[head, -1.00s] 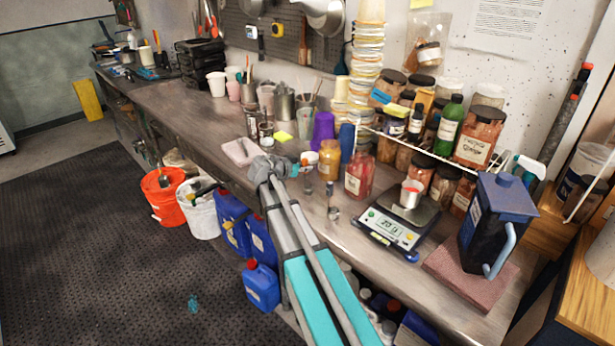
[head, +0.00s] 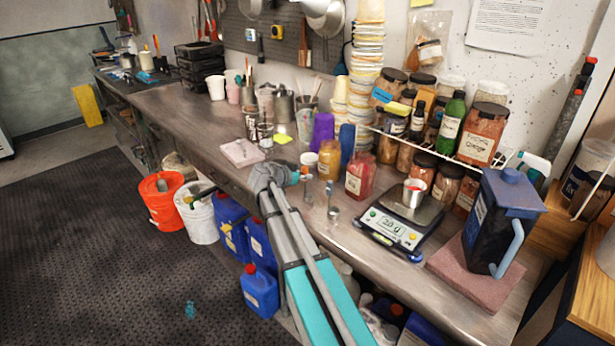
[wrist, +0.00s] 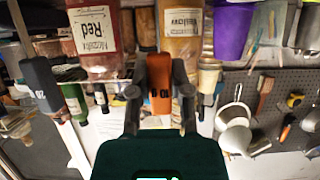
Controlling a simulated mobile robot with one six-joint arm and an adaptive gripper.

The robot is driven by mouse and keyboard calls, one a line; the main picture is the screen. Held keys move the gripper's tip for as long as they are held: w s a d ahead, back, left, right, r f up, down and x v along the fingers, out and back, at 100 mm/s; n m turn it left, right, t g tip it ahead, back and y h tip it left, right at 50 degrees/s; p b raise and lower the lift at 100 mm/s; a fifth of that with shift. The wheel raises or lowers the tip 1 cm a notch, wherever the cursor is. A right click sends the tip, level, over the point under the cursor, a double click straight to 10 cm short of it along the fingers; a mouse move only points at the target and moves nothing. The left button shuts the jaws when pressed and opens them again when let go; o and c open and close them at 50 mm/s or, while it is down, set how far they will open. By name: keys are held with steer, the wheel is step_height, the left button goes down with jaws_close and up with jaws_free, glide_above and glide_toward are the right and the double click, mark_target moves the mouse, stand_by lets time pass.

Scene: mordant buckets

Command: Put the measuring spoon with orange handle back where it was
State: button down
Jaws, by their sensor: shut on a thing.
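The measuring spoon with orange handle (wrist: 159,82) is between the two fingers of my gripper (wrist: 161,92) in the wrist view. The handle carries a dark "10" mark; its bowl is hidden. A second spoon with a dark handle (wrist: 40,84), marked "20", shows at the left of the wrist view. A small metal spoon (head: 333,212) stands on the bench right of my gripper.
A pink pad (head: 241,153) and a purple cup (head: 322,129) are nearby. The bench front (head: 300,215) has some clear room.

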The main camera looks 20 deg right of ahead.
steer(key=shift+f, duration=0.2)
steer(key=c, duration=0.6)
jaws_free()
steer(key=shift+r, duration=0.15)
steer(key=shift+r, duration=0.1)
steer(key=p+v, duration=0.4)
steer(key=v, duration=0.8)
steer(key=shift+p, duration=0.35)
